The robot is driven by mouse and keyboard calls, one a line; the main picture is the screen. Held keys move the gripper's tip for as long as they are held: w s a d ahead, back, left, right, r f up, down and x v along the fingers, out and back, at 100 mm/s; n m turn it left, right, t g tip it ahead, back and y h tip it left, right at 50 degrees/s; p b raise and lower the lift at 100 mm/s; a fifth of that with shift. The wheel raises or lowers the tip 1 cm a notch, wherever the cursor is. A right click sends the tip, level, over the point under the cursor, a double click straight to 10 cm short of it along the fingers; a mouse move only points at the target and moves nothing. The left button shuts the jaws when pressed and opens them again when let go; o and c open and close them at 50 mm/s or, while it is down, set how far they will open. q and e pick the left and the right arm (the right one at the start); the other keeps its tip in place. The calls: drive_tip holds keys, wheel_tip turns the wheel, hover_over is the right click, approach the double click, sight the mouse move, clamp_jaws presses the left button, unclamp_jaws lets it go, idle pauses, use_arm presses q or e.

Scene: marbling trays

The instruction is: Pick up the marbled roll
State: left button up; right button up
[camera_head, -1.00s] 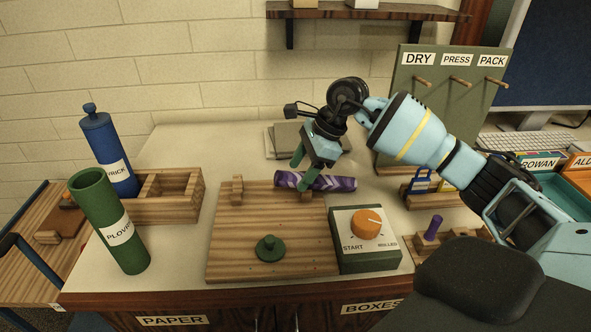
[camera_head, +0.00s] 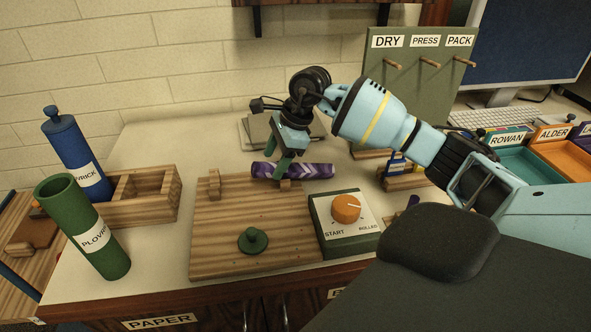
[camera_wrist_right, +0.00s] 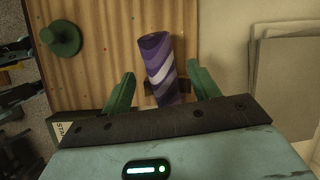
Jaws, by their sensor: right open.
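The marbled roll (camera_head: 315,171), purple with pale swirls, lies on its side at the back right of a wooden board, at a small wooden bracket. It also shows in the right wrist view (camera_wrist_right: 165,65). My right gripper (camera_head: 284,170) is open at the roll, pointing down. In the right wrist view its two green fingers (camera_wrist_right: 162,88) stand on either side of the roll, with gaps visible. Part of the roll's near end is hidden by the gripper body there. My left gripper is not in view.
The wooden board (camera_head: 215,235) carries a green knob (camera_head: 253,240). A green box with an orange dial (camera_head: 346,208) stands to its right. Green (camera_head: 85,230) and blue (camera_head: 75,155) cylinders stand left, by a wooden rack (camera_head: 140,207). Grey sheets (camera_head: 250,130) lie behind.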

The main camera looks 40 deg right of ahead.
sight(272, 164)
drive_tip(key=x, duration=0.4)
drive_tip(key=shift+f, duration=0.1)
drive_tip(key=c, duration=1.1)
drive_tip(key=shift+o, duration=0.2)
